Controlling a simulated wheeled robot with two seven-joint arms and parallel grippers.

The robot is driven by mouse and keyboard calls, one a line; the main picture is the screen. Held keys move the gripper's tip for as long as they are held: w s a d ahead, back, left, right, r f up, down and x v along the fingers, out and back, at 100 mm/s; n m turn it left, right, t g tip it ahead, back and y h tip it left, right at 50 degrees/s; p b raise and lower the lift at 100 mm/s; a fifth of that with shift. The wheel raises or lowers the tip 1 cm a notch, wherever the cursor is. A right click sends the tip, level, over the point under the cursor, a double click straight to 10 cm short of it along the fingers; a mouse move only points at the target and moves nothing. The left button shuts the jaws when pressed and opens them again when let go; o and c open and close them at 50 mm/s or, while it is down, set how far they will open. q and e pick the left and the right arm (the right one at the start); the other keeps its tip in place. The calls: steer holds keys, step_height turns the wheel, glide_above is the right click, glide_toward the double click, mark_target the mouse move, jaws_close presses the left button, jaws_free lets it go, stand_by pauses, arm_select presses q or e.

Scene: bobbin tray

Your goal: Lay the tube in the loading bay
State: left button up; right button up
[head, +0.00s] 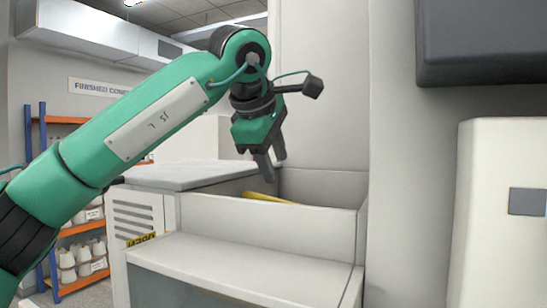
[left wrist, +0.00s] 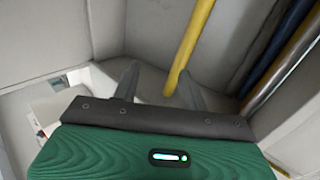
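The yellow tube (head: 270,198) lies inside the white loading bay (head: 275,226); only a short stretch shows above the front wall. In the left wrist view the tube (left wrist: 194,40) runs from the top edge down to near the right fingertip. My left gripper (head: 273,170) hangs over the bay, fingers pointing down, above the tube. Its fingers are spread apart with nothing between them, as the left wrist view (left wrist: 158,74) also shows. My right gripper is not in view.
A flat grey-white top (head: 195,175) adjoins the bay at the left, and a white ledge (head: 245,262) lies in front. A tall pale panel (head: 320,90) rises behind. A blue and orange rack (head: 43,160) with several bobbins stands at the far left.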

arm_select(q)
steer(key=shift+s+r, duration=0.1)
steer(key=v, duration=2.1)
steer(key=shift+s, duration=0.4)
steer(key=shift+w+r, duration=0.1)
steer(key=shift+r, duration=0.05)
stand_by(0.7)
